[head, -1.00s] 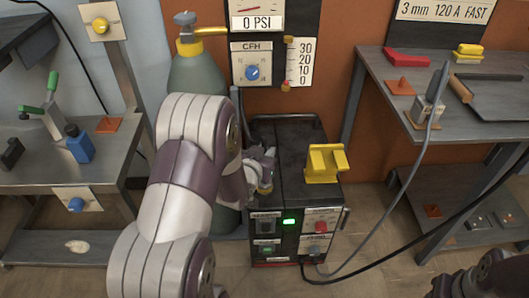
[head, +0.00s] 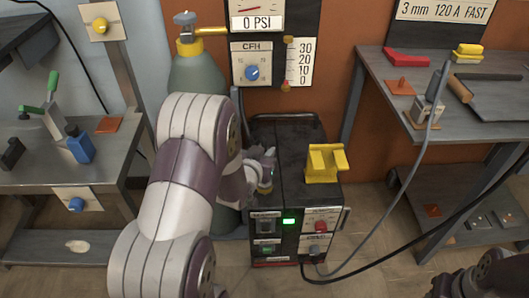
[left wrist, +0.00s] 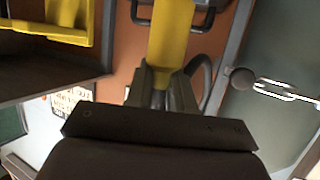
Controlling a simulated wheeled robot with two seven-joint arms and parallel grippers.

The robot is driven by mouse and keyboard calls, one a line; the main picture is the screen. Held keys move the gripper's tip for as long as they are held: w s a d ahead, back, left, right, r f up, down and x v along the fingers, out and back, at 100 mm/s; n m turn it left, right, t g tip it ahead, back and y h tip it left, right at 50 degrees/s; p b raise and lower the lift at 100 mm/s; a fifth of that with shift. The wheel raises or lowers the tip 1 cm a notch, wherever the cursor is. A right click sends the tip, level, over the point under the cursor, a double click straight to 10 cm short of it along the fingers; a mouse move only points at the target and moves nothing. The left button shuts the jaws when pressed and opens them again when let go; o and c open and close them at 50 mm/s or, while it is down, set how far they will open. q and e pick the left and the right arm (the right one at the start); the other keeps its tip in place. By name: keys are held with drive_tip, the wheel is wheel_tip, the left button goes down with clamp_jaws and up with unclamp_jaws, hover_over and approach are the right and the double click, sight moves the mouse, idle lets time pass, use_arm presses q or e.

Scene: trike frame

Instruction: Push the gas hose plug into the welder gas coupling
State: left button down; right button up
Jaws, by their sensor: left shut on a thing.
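My left gripper (head: 264,168) is over the left front of the black welder (head: 283,140), beside the green gas cylinder. In the left wrist view its fingers (left wrist: 161,92) are shut on a yellow piece (left wrist: 171,45), which appears to be the gas hose plug. A dark hose (left wrist: 207,78) curves beside the fingers in the left wrist view. I cannot make out the gas coupling, or whether the plug touches it. My right arm shows at the bottom right corner; its jaws are unclear.
A yellow bracket (head: 325,164) stands on the welder's top right. The gas cylinder (head: 197,78) is close on the left; a chain (left wrist: 288,91) shows beside it. Workbenches flank the welder (head: 385,78). A grey cable and a black cable run from the welder's front to the right.

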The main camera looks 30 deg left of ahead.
use_arm(q)
drive_tip(key=shift+f+b, duration=1.6)
drive_tip(key=shift+f, duration=0.5)
drive_tip(key=c, duration=0.9)
unclamp_jaws()
drive_tip(key=shift+r, duration=0.1)
drive_tip(key=p+v, duration=0.5)
drive_tip(key=v, duration=0.7)
drive_tip(key=shift+s, duration=0.35)
